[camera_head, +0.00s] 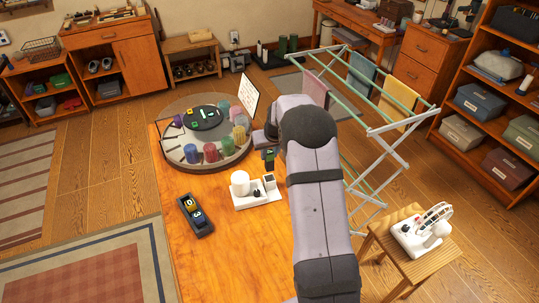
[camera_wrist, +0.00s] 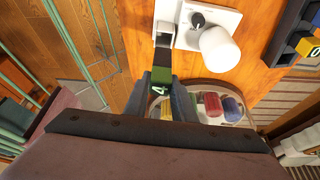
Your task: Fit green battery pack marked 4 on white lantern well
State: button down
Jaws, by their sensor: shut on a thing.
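My gripper (camera_wrist: 160,88) is shut on the green battery pack (camera_wrist: 160,73), whose number 4 shows in the wrist view. In the head view the pack (camera_head: 269,153) is just behind the lantern. The white lantern (camera_head: 257,192) stands on the wooden table, with a white dome and a dark knob on its base; it also shows in the wrist view (camera_wrist: 205,22). Its well (camera_wrist: 163,34) is at the end of the base nearest the pack. The pack looks apart from the well; its exact height is unclear. The arm covers most of the gripper in the head view.
A dark tray (camera_head: 205,232) with a yellow and a blue pack stands left of the lantern. A round turntable (camera_head: 178,155) with several coloured cylinders is at the table's back. A drying rack (camera_head: 390,130) stands right of the arm. The table's front left is clear.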

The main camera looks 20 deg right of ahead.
aim_at(270, 170)
dwell(0.3)
jog(key=shift+f+b, duration=1.25)
jog(key=shift+f, duration=0.75)
jog(key=shift+f+b, duration=0.25)
jog(key=shift+b, duration=0.15)
jog(key=shift+f, duration=0.35)
jog(key=shift+f+b, duration=1.9)
jog(key=shift+f, duration=0.3)
dwell(1.1)
dwell(0.3)
jog(key=c, duration=1.4)
grip_release()
jog(key=shift+b+v, duration=1.15)
jog(key=shift+v, duration=2.55)
